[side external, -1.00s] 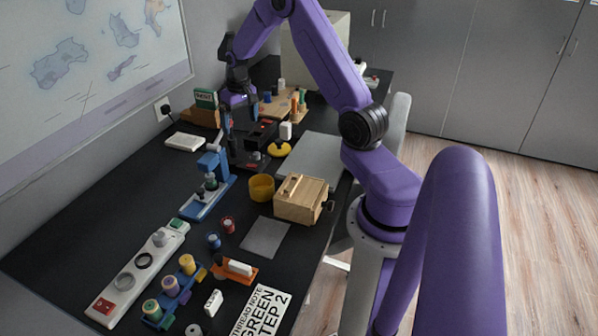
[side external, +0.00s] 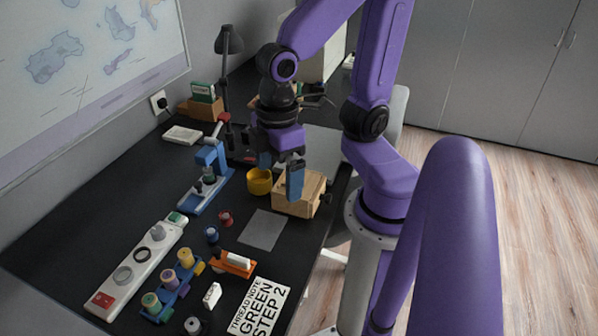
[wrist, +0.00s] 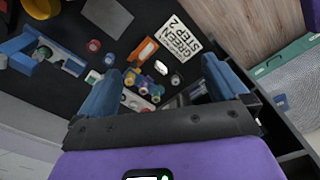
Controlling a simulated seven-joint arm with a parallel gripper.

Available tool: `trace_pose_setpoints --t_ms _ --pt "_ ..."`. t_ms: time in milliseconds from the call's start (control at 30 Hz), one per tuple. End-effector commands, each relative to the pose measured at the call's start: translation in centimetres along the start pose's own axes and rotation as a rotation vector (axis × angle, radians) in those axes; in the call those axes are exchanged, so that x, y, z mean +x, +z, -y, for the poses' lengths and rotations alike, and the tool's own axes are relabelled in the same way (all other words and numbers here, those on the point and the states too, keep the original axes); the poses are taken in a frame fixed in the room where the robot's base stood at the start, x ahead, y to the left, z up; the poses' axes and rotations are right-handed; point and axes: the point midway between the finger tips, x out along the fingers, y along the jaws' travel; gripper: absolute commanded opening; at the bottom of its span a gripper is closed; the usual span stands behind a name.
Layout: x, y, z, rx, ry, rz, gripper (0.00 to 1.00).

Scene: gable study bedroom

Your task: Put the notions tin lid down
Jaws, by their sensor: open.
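No object is plainly marked as the notions tin. A dark container (side external: 238,148) with small red details stands behind my gripper in the side view, mostly hidden; I cannot tell how its lid stands. My gripper (side external: 280,174) is open and empty, pointing down above the desk by the wooden box (side external: 312,192). One blue finger overlaps the box in the picture; contact cannot be told. In the wrist view my gripper (wrist: 162,88) shows its blue fingers wide apart with nothing held, and the dark container is not seen.
A yellow pot (side external: 259,181) stands just left of the wooden box. A blue stand (side external: 208,178), a grey mat (side external: 262,230), an orange holder (side external: 233,263), a spool rack (side external: 168,292) and a printed card (side external: 258,307) are nearby. A lamp (side external: 229,42) rises behind.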

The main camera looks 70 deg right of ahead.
Motion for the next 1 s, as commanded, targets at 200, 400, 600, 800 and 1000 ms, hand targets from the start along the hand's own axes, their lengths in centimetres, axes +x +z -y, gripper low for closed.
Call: trace_pose_setpoints --t_ms 200,400,600,800,1000 --pt "0.0 2.6 2.4 -0.135 -0.004 0.005 1.0" --pt "0.0 2.9 2.6 -0.147 -0.005 0.007 1.0" --pt "0.0 2.9 2.6 -0.145 -0.005 0.007 1.0" --pt "0.0 1.9 1.8 -0.099 -0.003 0.005 1.0" --pt "-0.1 -1.7 -2.5 0.109 0.004 -0.002 1.0"
